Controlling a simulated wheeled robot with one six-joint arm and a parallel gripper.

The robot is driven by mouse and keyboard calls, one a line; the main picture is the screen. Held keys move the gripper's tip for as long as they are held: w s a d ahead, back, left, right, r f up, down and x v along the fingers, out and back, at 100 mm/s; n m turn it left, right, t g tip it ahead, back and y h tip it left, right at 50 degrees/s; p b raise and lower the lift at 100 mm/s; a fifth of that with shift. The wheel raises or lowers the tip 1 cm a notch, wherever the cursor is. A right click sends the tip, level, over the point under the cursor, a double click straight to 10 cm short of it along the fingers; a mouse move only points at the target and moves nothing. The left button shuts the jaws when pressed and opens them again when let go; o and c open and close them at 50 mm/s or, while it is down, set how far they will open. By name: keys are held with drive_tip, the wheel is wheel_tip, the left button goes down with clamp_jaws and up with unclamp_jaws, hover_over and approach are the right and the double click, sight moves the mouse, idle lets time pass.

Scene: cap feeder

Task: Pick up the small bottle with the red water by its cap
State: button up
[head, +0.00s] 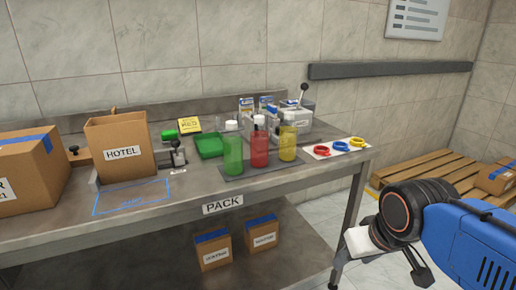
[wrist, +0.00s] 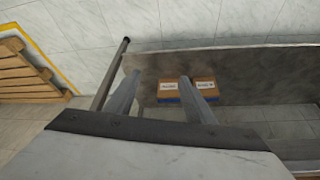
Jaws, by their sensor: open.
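The small bottle with red water (head: 260,150) stands upright on a dark mat on the bench in the head view. Its light-coloured cap (head: 259,120) is on top. A green bottle (head: 233,156) stands to its left and a yellow one (head: 287,146) to its right. My gripper (wrist: 160,78) is open and empty in the wrist view, its two fingers apart. In the head view my arm is at the lower right, off the bench's right end and well apart from the bottles. The wrist view shows no bottle.
Coloured rings lie on a white card (head: 325,156) near the bench's right end. A green tray (head: 208,146) and a lever device (head: 294,118) stand behind the bottles. A HOTEL carton (head: 121,150) stands left. Pallets (head: 440,172) lie on the floor at right.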

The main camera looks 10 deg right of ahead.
drive_tip(key=o, duration=0.3)
drive_tip(key=shift+w+r, duration=0.15)
drive_tip(key=shift+r, duration=0.1)
wheel_tip(320, 180, up, 35)
drive_tip(key=n+g, duration=0.5)
drive_tip(key=n, duration=1.3)
hover_over(258, 116)
wheel_tip(258, 116, down, 12)
drive_tip(key=shift+f, duration=0.15)
drive_tip(key=shift+d+f, duration=0.15)
drive_tip(key=shift+f, duration=2.5)
drive_tip(key=c, duration=1.3)
